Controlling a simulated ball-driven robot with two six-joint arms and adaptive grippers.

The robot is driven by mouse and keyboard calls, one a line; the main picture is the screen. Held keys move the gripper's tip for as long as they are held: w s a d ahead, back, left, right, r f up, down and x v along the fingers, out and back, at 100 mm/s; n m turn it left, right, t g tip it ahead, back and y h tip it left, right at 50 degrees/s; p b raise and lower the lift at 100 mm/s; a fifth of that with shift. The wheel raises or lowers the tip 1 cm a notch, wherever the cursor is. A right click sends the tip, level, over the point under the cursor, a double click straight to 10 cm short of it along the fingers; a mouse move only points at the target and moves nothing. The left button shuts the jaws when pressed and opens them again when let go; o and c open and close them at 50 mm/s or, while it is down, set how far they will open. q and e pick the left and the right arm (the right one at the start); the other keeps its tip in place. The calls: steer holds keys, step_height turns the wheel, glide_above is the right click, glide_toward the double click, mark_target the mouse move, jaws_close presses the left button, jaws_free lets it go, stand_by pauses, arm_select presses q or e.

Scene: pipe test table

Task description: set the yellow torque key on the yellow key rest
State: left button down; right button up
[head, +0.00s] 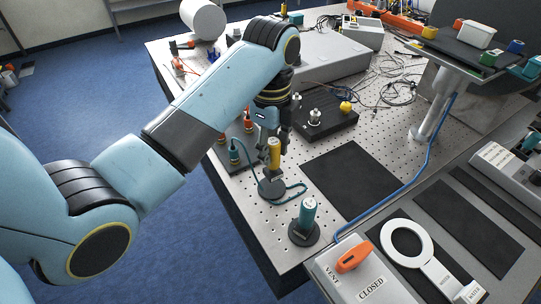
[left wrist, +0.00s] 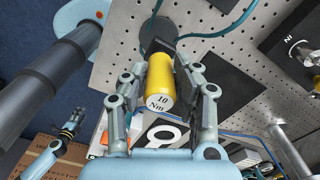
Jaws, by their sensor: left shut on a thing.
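The yellow torque key (head: 274,153) is upright in my left gripper (head: 272,140). In the left wrist view the key (left wrist: 160,84) shows a white end marked "10 Nm", and the fingers of my left gripper (left wrist: 160,88) are shut on its sides. A round dark base (head: 271,190) is just below the key in the head view; it looks like the yellow key rest, but no yellow marking shows. I cannot tell whether key and base touch. My right gripper (left wrist: 72,122) appears small at the lower left of the left wrist view; its jaw state is unclear.
A teal key (head: 308,214) stands on a dark round base nearer the table's front edge. A teal hose loops beside the other base. A black mat (head: 352,180) lies to the right. Behind is a black block (head: 325,122) with fittings.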

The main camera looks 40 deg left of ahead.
arm_select(q)
step_height(320, 180, down, 3)
steer(key=shift+s+f+p, duration=0.1)
steer(key=shift+p, duration=0.25)
steer(key=shift+f, duration=0.5)
steer(key=shift+f, duration=0.1)
steer(key=c, duration=1)
jaws_free()
